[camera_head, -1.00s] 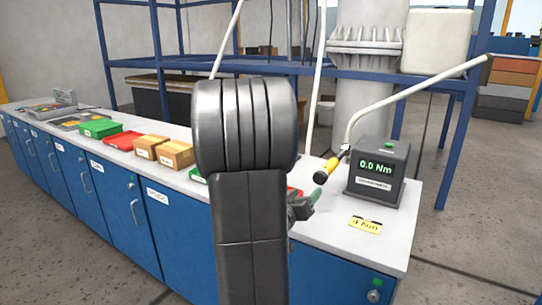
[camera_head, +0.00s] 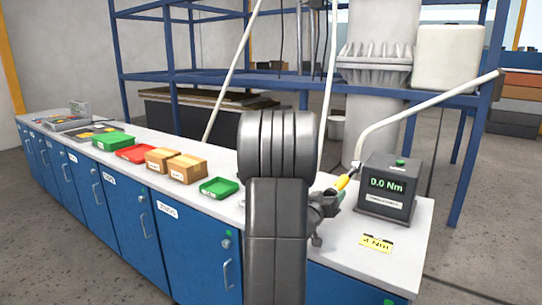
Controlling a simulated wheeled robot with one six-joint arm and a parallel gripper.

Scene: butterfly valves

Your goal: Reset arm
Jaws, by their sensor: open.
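My arm (camera_head: 279,205) stands upright in the middle of the camera_head view and hides part of the bench. My gripper (camera_head: 328,201) shows partly, just right of the arm, above the white bench top. It is open. A yellow-handled bar (camera_head: 345,181) with a dark end lies just beyond its tips, at the left of the torque meter. I cannot tell whether the gripper touches it. The dark grey torque meter (camera_head: 386,190) reads 0.0 Nm, and a long pale lever (camera_head: 430,105) rises from beside it.
The white-topped bench with blue cabinets (camera_head: 120,205) runs to the far left. On it are green trays (camera_head: 220,187), a red tray (camera_head: 136,153), cardboard boxes (camera_head: 185,168) and a yellow label (camera_head: 377,243). A blue rack (camera_head: 290,75) stands behind. Floor is clear at right.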

